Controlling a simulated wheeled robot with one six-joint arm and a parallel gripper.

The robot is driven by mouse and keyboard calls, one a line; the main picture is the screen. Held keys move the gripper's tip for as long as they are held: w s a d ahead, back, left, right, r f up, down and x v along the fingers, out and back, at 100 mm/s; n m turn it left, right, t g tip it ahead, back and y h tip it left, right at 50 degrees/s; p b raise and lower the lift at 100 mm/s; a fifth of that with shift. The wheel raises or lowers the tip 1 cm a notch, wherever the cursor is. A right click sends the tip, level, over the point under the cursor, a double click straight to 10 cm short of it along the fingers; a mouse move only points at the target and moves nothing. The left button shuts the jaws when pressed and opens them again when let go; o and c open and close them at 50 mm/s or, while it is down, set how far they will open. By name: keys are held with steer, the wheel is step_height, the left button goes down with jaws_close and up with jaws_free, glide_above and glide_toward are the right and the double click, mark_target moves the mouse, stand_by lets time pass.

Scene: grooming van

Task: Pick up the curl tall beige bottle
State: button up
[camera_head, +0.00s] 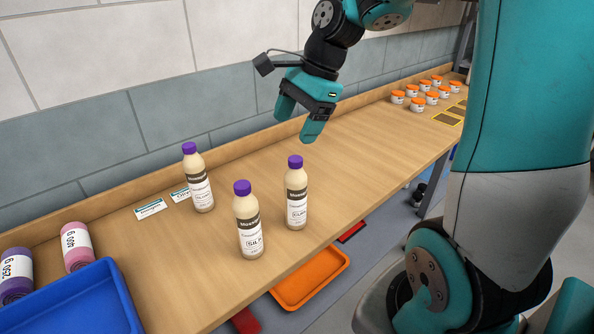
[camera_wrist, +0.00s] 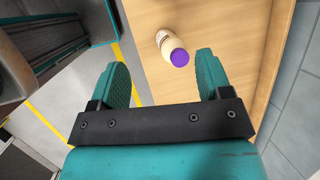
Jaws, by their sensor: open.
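Three tall beige bottles with purple caps stand upright on the wooden counter in the head view: a back left bottle (camera_head: 198,184), a front bottle (camera_head: 248,225) and a right bottle (camera_head: 296,197). The back left label is too small to read surely, so I cannot confirm which is the curl bottle. My gripper (camera_head: 298,118) is open and empty, above and beyond the right bottle. In the wrist view, one purple-capped beige bottle (camera_wrist: 168,42) shows beyond my open fingers (camera_wrist: 162,67), untouched.
Two small label cards (camera_head: 151,209) lie beside the back left bottle. A blue tray (camera_head: 80,300) and two rolled towels (camera_head: 76,246) are at the left. Several orange-lidded jars (camera_head: 417,104) stand far right. A tiled wall backs the counter (camera_head: 350,143); an orange tray (camera_head: 311,279) is below.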

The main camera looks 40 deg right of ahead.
steer(key=w+d+r+m+p, duration=0.1)
steer(key=d+r+m+p, duration=0.15)
steer(key=d+m, duration=0.5)
steer(key=p, duration=0.2)
glide_toward(298, 159)
steer(key=shift+t, duration=0.3)
steer(key=x, duration=0.5)
steer(key=shift+w+f, duration=0.15)
steer(key=shift+f, duration=0.25)
steer(key=x, duration=0.1)
steer(key=p+x, duration=0.1)
steer(key=x, duration=0.2)
steer(key=shift+s, duration=0.3)
steer(key=shift+w+a+f+p, duration=0.2)
steer(key=shift+f+p, duration=0.1)
steer(key=shift+f, duration=0.35)
jaws_close()
